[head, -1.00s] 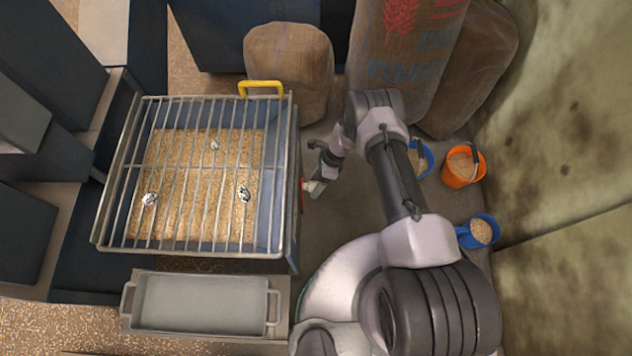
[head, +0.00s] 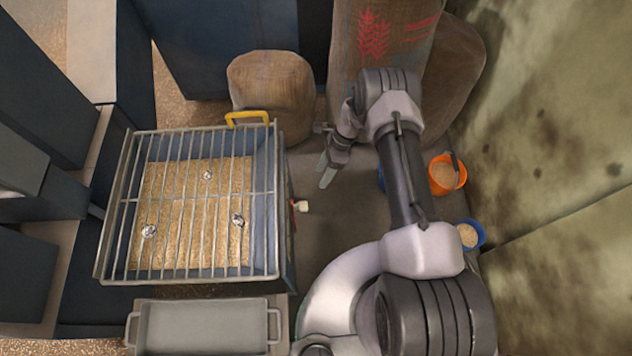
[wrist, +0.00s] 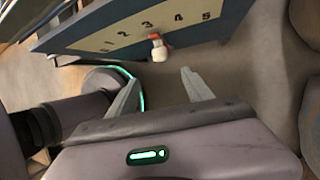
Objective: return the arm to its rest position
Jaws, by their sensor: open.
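My gripper (head: 326,172) hangs over the bare floor to the right of the grated hopper (head: 282,225), apart from it. Its two fingers are spread with nothing between them, as the wrist view (wrist: 160,78) also shows. My arm is bent, reaching up the picture from my base and folding down at the wrist. A red and white knob (head: 301,206) sticks out of the hopper's right side. In the wrist view the knob (wrist: 158,50) sits below a pale scale (wrist: 130,32) numbered 1 to 5, beyond the fingertips and not touched.
Sacks (head: 270,82) stand behind the hopper and behind my arm. An orange bucket (head: 447,175) and a blue bucket (head: 471,234) of grain stand right of my arm, near a stained wall (head: 560,130). A grey tray (head: 203,325) lies in front of the hopper.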

